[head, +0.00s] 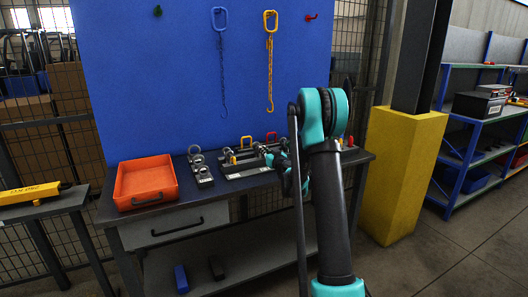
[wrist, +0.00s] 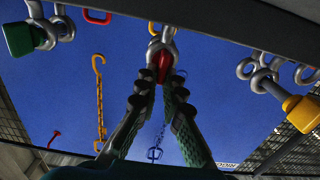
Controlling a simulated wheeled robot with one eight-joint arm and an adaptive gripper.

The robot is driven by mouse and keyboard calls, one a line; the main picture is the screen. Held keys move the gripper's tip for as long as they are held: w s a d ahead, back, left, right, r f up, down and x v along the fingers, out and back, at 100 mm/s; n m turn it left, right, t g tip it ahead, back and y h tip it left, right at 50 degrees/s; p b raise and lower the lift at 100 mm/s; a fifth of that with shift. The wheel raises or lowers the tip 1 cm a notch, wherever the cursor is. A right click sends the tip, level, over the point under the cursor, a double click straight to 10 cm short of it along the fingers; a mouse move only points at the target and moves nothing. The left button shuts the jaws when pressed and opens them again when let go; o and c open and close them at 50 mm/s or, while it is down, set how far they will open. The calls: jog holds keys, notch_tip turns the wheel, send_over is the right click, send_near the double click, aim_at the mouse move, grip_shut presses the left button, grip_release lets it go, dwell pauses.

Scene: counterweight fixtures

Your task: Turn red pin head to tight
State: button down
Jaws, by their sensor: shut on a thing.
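The red pin head (wrist: 162,66) sits on a grey metal shackle (wrist: 161,42) at the top middle of the wrist view. My gripper (wrist: 160,80) has its two green-and-black fingers on either side of the red head, closed on it. The tight or loose state of the pin cannot be told. In the head view my gripper (head: 283,166) is over the right half of the workbench, largely hidden by my arm, and the red head cannot be made out there.
A green pin head (wrist: 22,38) and a yellow pin head (wrist: 302,112) on other shackles flank the gripper. An orange tray (head: 146,184) stands on the bench's left (head: 112,212). Chains hang on the blue panel (head: 150,70) behind. A yellow post base (head: 400,175) stands right.

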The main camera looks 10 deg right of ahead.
jog(key=shift+m, duration=0.3)
jog(key=m, duration=0.4)
jog(key=shift+w+d, duration=0.1)
jog(key=shift+d, duration=0.15)
jog(key=m, duration=0.5)
jog(key=shift+d+f, duration=0.2)
jog(key=shift+f, duration=0.05)
jog(key=m, duration=0.4)
jog(key=shift+w+d+f+m, duration=0.1)
jog(key=shift+d+f+m, duration=0.1)
jog(key=shift+m, duration=0.1)
jog(key=m, duration=0.4)
jog(key=shift+f, duration=0.3)
jog(key=m, duration=0.5)
jog(key=shift+a+f+m, duration=0.1)
jog(key=shift+f+m, duration=0.2)
jog(key=shift+m, duration=0.1)
jog(key=m, duration=0.5)
jog(key=shift+a+f+m, duration=0.2)
jog(key=shift+a+m, duration=0.05)
jog(key=shift+m, duration=0.05)
jog(key=m, duration=0.6)
jog(key=shift+s+a+f, duration=0.15)
jog(key=shift+s+a, duration=0.1)
jog(key=shift+a, duration=0.05)
jog(key=shift+m, duration=0.3)
